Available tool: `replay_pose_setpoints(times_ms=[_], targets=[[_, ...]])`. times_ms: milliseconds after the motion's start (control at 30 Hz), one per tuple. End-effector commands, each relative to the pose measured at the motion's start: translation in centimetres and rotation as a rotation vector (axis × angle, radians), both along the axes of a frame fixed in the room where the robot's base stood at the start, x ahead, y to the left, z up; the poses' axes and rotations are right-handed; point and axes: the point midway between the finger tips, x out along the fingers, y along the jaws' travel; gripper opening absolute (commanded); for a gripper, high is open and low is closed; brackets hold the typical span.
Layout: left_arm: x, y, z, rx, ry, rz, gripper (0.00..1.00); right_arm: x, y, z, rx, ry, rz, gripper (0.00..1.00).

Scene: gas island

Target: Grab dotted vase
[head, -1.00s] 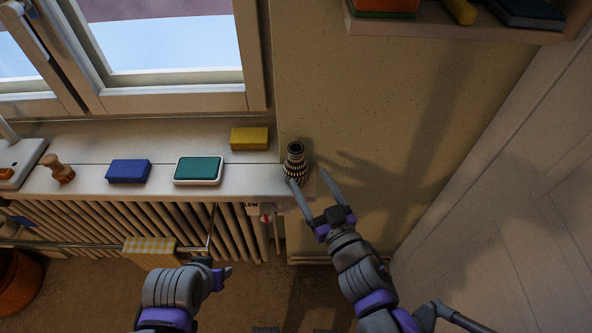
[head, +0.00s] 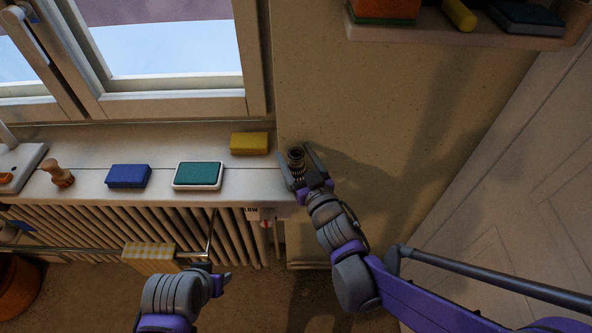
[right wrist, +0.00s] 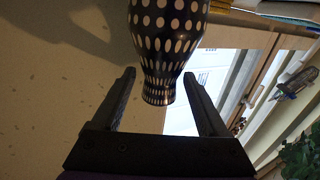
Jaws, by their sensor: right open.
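The dotted vase (head: 296,154), dark with pale spots, stands at the right end of the window sill by the wall. It also shows in the right wrist view (right wrist: 168,35), where its narrow part sits between the finger lines. My right gripper (head: 296,160) is open, with one finger on each side of the vase in the head view; it hides the vase's lower part. In the right wrist view the fingers (right wrist: 160,78) show gaps to the vase on both sides. My left gripper (head: 222,279) is low, in front of the radiator, away from the vase; its jaw state is unclear.
On the sill (head: 90,188) are a yellow block (head: 249,143), a green-topped box (head: 198,175), a blue block (head: 128,175) and a wooden stamp (head: 60,174). A shelf (head: 450,38) juts out at upper right. The radiator (head: 90,232) is below the sill.

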Motion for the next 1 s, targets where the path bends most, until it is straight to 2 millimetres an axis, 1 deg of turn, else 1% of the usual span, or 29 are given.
replay_pose_setpoints(times_ms=[67,100,267,400,500,1000], targets=[[0.00,0.00,-0.01,0.000,0.000,0.000,0.50,-0.03,-0.01,0.00,0.000,0.000,0.000,0.77],[0.00,0.00,-0.01,0.000,0.000,0.000,0.50,-0.03,-0.01,0.00,0.000,0.000,0.000,0.69],[0.00,0.00,-0.01,0.000,0.000,0.000,0.50,-0.04,-0.02,0.00,0.000,0.000,0.000,0.41],[0.00,0.00,-0.01,0.000,0.000,0.000,0.50,-0.05,-0.02,0.01,0.000,0.000,0.000,0.15],[0.00,0.00,0.00,0.000,0.000,0.000,0.50,-0.05,-0.02,0.01,0.000,0.000,0.000,0.00],[0.00,0.00,0.00,0.000,0.000,0.000,0.50,-0.05,-0.02,0.02,0.000,0.000,0.000,0.00]])
